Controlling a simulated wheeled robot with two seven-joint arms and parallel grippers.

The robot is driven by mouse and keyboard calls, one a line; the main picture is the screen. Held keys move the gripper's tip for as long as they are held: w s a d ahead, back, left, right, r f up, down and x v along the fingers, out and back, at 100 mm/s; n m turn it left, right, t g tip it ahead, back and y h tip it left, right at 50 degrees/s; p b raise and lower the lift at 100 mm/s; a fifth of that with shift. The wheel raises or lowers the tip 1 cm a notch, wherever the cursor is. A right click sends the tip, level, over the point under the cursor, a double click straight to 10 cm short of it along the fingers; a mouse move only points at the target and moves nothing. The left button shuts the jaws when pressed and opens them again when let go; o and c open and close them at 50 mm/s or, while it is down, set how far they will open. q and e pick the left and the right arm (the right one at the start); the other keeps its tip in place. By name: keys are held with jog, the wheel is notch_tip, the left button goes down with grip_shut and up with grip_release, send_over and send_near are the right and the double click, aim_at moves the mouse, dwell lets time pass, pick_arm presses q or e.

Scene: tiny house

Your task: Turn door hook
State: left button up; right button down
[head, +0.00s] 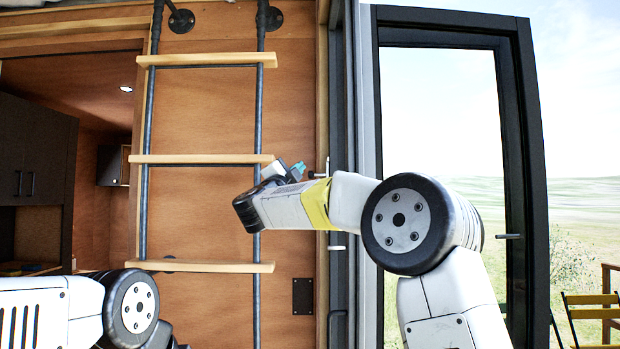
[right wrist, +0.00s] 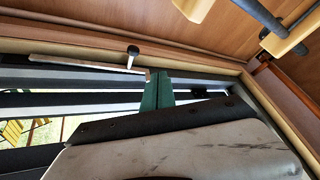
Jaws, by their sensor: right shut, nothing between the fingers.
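The door hook shows in the right wrist view as a thin pale metal bar (right wrist: 90,63) along the door frame, with a dark-tipped pin (right wrist: 132,56) near its right end. In the head view a small pale upright piece (head: 327,167) at the frame looks like part of it. My right gripper, with teal fingers (right wrist: 156,92), is shut and empty; its tips are close to the bar's right end. I cannot tell whether they touch it. In the head view my right gripper (head: 298,168) is partly hidden by its own wrist. My left arm enters at lower left; its gripper is out of view.
A ladder (head: 207,159) with wooden rungs stands against the wood wall, close behind my right wrist. A dark-framed glass door (head: 530,170) stands open on the right, with a handle (head: 509,236). Outside are grassland and a yellow chair (head: 592,312).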

jog(key=s+d+f+n+t+y, duration=0.15)
jog(key=f+n, duration=0.25)
jog(key=n, duration=0.4)
jog(key=s+f+n+t+y, duration=0.2)
jog(key=f+n+t+y, duration=0.1)
jog(key=n, duration=0.4)
jog(key=w+d+r, duration=0.1)
jog(key=w+r, duration=0.4)
jog(key=w, duration=0.6)
jog(key=shift+w+d, duration=0.3)
jog(key=shift+w, duration=0.05)
jog(key=shift+r+g, duration=0.15)
jog(key=shift+g, duration=0.1)
